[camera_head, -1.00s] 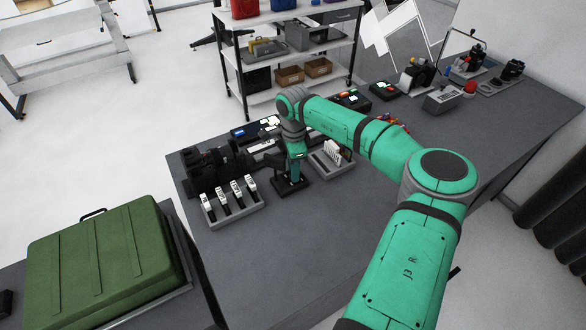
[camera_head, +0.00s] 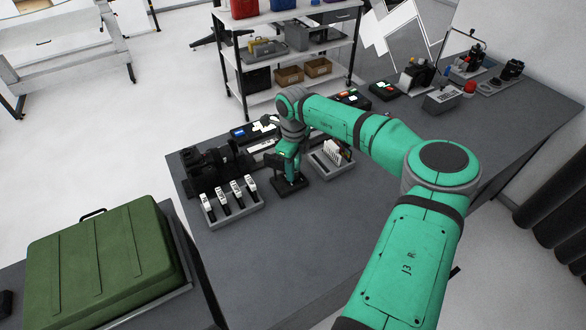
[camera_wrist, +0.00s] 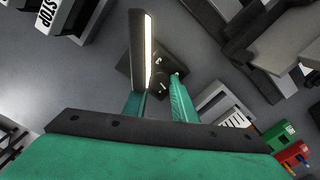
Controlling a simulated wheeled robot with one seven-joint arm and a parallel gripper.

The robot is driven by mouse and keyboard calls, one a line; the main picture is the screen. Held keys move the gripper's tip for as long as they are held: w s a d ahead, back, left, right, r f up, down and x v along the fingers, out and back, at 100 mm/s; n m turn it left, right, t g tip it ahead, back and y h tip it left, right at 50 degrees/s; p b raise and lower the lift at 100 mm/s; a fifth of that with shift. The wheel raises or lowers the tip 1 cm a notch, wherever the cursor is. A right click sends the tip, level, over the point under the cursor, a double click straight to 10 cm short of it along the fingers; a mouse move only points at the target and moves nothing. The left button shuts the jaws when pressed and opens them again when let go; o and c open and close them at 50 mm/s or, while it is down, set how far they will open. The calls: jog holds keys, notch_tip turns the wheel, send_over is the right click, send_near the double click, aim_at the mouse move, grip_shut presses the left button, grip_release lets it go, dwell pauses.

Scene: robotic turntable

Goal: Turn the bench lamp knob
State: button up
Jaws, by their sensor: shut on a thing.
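The bench lamp has a black base plate (camera_head: 289,190) on the grey bench, under my gripper (camera_head: 289,175). In the wrist view, its dark bar-shaped head (camera_wrist: 139,45) has a bright lit edge and rises beside the left finger. The small dark knob (camera_wrist: 160,80) sits over the lamp's base (camera_wrist: 172,62), between the fingertips of my gripper (camera_wrist: 157,86). My gripper points down and is shut on the knob. The fingers and the lamp head partly hide the contact. In the head view, the arm and gripper hide the knob.
A grey tray with several white-and-black tools (camera_head: 232,207) stands close to the left of the lamp. A slotted rack (camera_head: 332,160) stands close to its right. Black equipment (camera_head: 212,170) lies behind left. The bench front (camera_head: 275,255) is clear.

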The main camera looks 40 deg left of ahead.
jog(key=shift+w+r, duration=0.1)
jog(key=shift+w, duration=0.1)
dwell(0.3)
jog(key=o, duration=1)
jog(key=shift+o, duration=0.2)
jog(key=shift+s, duration=0.1)
notch_tip(320, 180, up, 11)
